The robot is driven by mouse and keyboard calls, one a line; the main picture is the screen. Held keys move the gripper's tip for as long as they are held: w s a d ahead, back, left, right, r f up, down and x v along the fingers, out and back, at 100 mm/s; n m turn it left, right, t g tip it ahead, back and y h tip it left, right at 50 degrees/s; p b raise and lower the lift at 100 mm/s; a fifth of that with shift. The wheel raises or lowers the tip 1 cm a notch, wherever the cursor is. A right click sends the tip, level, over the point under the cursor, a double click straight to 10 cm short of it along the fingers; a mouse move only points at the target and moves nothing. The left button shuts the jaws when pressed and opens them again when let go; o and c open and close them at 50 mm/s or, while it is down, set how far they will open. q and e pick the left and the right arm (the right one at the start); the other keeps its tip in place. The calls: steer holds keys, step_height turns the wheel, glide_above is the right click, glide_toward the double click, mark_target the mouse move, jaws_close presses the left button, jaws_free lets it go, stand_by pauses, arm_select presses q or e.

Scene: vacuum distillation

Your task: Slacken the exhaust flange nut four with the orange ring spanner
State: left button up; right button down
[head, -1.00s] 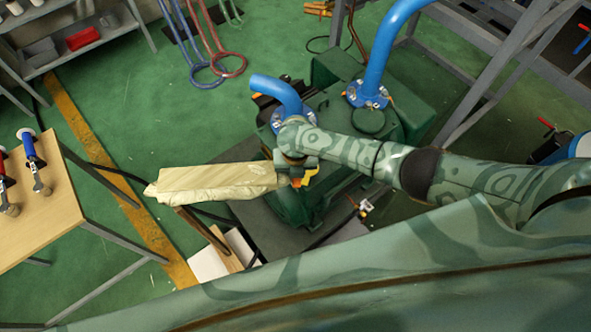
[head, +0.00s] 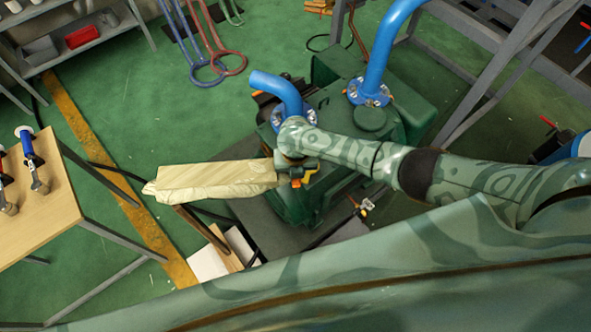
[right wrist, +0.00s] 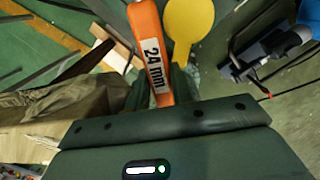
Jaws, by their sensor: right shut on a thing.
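The orange ring spanner (right wrist: 152,60), marked 24 mm, points away from my right gripper in the right wrist view. A bit of the orange also shows in the head view (head: 296,182). My right gripper (head: 300,176) is shut on it, in front of the green pump (head: 320,150). Two blue pipes rise from flanges on the pump: a short elbow from the left flange (head: 281,121) and a tall pipe from the right flange (head: 372,97). My arm partly covers the left flange. Nut four cannot be singled out, and the spanner's ring end is not clear. My left gripper is not in view.
A beige bag-like bundle (head: 212,180) lies left of my right gripper. A wooden table (head: 45,215) stands at the left. A grey metal frame (head: 490,85) stands right of the pump. Green floor (head: 200,125) is open behind the bundle.

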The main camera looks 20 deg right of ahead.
mark_target(305, 178)
steer(key=shift+f+b, duration=0.7)
steer(key=shift+f, duration=0.3)
stand_by(0.4)
steer(key=shift+s+d+n, duration=0.2)
steer(key=shift+d+n, duration=0.7)
steer(key=shift+d, duration=0.45)
steer(key=shift+d+f+n, duration=0.1)
steer(key=shift+d+n, duration=0.7)
steer(key=shift+d, duration=0.6)
